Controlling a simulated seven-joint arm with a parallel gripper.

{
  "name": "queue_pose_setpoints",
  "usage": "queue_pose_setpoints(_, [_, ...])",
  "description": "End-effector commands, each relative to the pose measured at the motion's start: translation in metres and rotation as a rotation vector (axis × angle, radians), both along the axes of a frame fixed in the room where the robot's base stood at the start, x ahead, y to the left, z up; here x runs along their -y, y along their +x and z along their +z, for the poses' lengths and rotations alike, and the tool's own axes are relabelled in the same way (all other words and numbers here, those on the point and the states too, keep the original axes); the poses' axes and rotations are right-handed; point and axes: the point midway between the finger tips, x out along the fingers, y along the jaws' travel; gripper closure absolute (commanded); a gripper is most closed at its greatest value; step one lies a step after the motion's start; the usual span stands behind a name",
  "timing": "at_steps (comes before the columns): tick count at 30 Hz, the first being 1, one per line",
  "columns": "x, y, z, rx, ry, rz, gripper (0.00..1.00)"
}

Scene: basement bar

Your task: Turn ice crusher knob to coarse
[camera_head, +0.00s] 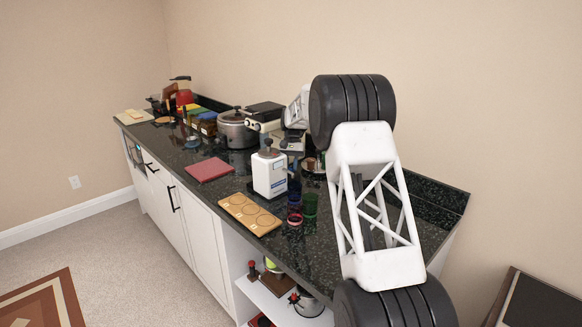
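A white upright box-shaped appliance (269,176) stands on the dark counter, right of the red mat. It has a dark knob on top (268,145) and a small blue marking low on its front. It looks like the ice crusher, but the knob's setting is too small to read. My arm rises at the right and bends back over the counter. Its pale far end (297,110) is behind and to the right of the white appliance, apart from it. The fingers of my gripper cannot be made out among the grey shapes below that end.
A wooden board with round recesses (249,213) lies in front. Red and green glasses (310,204) stand close to the appliance's right. A red mat (209,169), a steel cooker (236,130) and several colored boxes (200,118) are farther left. Open shelves (265,297) are below.

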Motion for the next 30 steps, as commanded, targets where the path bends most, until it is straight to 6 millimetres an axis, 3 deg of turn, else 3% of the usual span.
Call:
queue_pose_setpoints(3, [0.0000,0.0000,0.0001,0.000,0.000,0.000,1.00])
queue_pose_setpoints(24, [0.0002,0.0004,0.0006,0.001,0.000,-0.091,1.00])
queue_pose_setpoints(25, [0.0002,0.0004,0.0006,0.001,0.000,-0.091,0.74])
queue_pose_setpoints(30, [0.0003,0.0004,0.0005,0.001,0.000,-0.090,0.52])
